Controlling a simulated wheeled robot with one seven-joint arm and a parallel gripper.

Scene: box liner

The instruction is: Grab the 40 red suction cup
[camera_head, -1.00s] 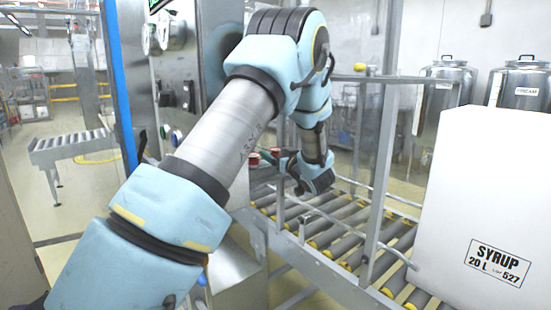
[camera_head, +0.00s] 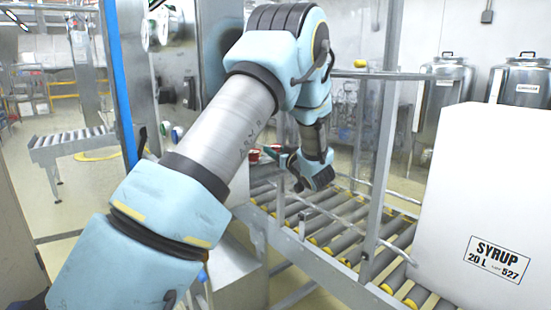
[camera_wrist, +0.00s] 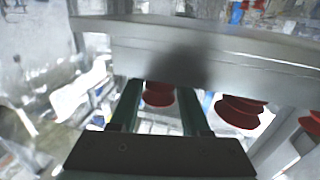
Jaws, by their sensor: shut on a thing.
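In the wrist view, a red ribbed suction cup (camera_wrist: 158,96) hangs under a pale metal bar (camera_wrist: 215,55), between the two green fingers of my gripper (camera_wrist: 160,104). The fingers are shut on it, one on each side. A second red suction cup (camera_wrist: 238,112) hangs from the same bar to the right, clear of the fingers. Part of another red cup (camera_wrist: 312,122) shows at the right edge. In the head view my gripper (camera_head: 284,158) is small and partly hidden by my arm, beside red cups (camera_head: 253,156). Any number marking is not readable.
A roller conveyor (camera_head: 340,225) with metal rails and posts (camera_head: 378,180) runs below and right of my gripper. A large white box labelled SYRUP (camera_head: 490,180) stands on it at right. A metal cabinet (camera_head: 175,90) stands left behind my arm.

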